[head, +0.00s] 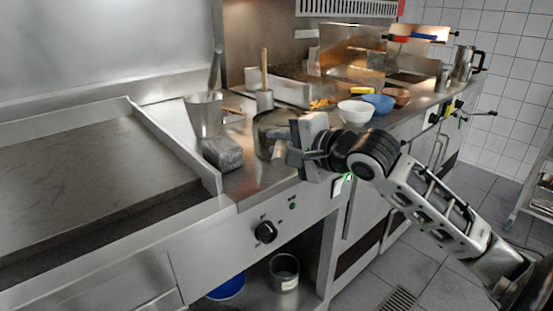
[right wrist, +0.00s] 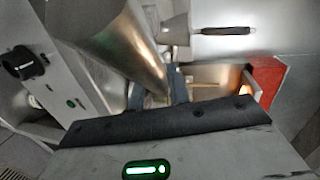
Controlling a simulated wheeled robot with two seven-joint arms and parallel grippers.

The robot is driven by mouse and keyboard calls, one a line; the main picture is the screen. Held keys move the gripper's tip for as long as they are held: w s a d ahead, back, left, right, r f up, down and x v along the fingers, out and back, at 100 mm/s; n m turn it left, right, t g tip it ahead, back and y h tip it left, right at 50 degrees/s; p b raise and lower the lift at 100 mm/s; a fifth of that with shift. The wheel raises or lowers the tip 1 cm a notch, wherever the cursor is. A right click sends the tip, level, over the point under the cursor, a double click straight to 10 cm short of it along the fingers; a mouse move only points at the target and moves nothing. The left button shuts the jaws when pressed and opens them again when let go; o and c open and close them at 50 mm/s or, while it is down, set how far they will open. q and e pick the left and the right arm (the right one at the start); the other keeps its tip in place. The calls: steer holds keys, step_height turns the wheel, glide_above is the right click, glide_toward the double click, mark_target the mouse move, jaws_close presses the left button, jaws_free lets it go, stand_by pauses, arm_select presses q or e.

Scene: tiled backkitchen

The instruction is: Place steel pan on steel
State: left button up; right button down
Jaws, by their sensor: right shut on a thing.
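The steel pan (head: 263,142) is a round, deep steel vessel at the front edge of the steel counter (head: 245,184), partly hidden behind my right gripper (head: 294,146). In the right wrist view its shiny curved wall (right wrist: 118,48) fills the upper left, beside the gripper fingers (right wrist: 156,92). My right gripper is shut on the pan at its right side. I cannot tell whether the pan's base touches the counter. My left gripper is not in view.
A griddle (head: 90,180) lies left. A grey block (head: 222,153) and a tall steel container (head: 204,113) stand left of the pan. A white bowl (head: 355,112) and a blue bowl (head: 378,103) stand right. A control knob (head: 265,232) protrudes from the front panel.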

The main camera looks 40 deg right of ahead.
steer(key=shift+r, duration=0.15)
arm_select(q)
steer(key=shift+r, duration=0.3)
arm_select(e)
steer(key=c, duration=1.3)
jaws_free()
steer(key=shift+f, duration=0.3)
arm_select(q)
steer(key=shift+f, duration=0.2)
